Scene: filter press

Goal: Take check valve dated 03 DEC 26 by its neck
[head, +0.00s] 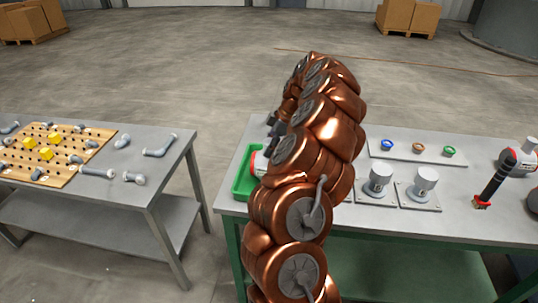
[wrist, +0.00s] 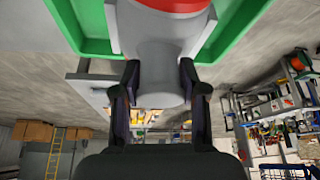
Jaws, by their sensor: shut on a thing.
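A check valve (wrist: 160,45) with a grey neck and a red and white upper part fills the top of the wrist view. My gripper (wrist: 159,82) is shut on its grey neck, one finger on each side. No date can be read on it. In the head view a red and white part of a valve (head: 258,164) shows at the green tray (head: 241,184), left of my arm. My arm hides most of the tray there, and my fingers cannot be made out clearly. The green tray also shows behind the valve in the wrist view (wrist: 238,28).
On the right bench (head: 460,225) stand two grey cylinders on plates (head: 379,180), a strip with coloured rings (head: 418,149) and a black-handled tool (head: 497,180). A left table (head: 165,175) holds a peg board (head: 75,170) and grey pipe pieces. Open floor lies between the tables.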

